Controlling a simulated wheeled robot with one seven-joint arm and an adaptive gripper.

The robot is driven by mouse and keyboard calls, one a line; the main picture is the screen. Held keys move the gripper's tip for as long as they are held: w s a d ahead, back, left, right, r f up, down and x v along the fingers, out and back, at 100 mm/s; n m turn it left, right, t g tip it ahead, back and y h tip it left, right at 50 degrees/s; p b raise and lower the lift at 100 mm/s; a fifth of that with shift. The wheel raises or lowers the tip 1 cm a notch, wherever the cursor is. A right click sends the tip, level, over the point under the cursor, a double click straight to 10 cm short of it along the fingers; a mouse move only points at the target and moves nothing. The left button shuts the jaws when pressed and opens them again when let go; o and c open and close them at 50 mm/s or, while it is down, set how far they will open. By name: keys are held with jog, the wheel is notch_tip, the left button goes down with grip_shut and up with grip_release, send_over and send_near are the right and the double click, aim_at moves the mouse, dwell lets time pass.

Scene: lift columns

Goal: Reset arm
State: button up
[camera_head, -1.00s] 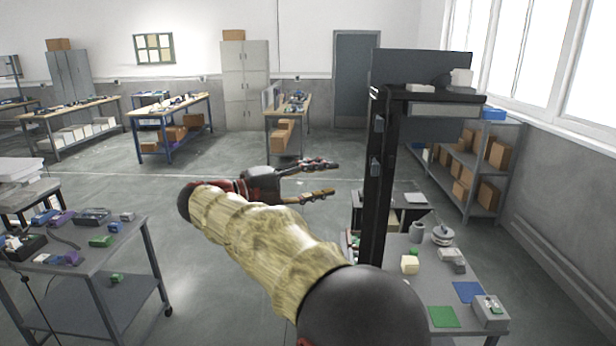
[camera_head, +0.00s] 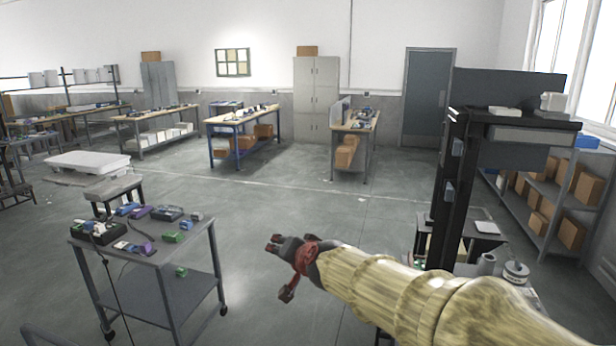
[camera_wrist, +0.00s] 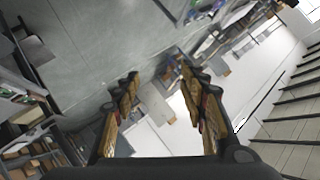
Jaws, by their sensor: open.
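My gripper (camera_head: 277,267) is at the end of my wood-patterned arm, which reaches in from the lower right of the head view. Its fingers point left, over open floor between the small cart (camera_head: 192,262) and the dark column stand (camera_head: 448,190). In the wrist view my gripper (camera_wrist: 160,95) has its two fingers spread wide apart, with nothing between them.
The cart on the left carries several small coloured parts. Workbenches (camera_head: 240,122) line the back, and a shelf with boxes (camera_head: 548,205) stands at right. The middle floor is clear.

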jog(key=s+d+f+n+g+h, duration=0.1)
jog(key=s+d+f+n+g, duration=0.2)
jog(key=s+d, duration=0.6)
jog(key=s+d+f+g+h, duration=0.2)
jog(key=s+d+f, duration=0.25)
jog(key=s, duration=0.85)
jog(key=s+d+f+n+g+h, duration=0.1)
jog(key=s+d+f+n+g, duration=0.15)
jog(key=s+d+f, duration=0.65)
jog(key=s+d+r+m+t, duration=0.1)
jog(key=s+d+r, duration=0.1)
jog(key=s+r, duration=0.4)
jog(key=shift+r+m+t+h, duration=0.35)
jog(key=shift+r+h, duration=0.05)
jog(key=shift+r, duration=0.25)
jog(key=shift+s, duration=0.1)
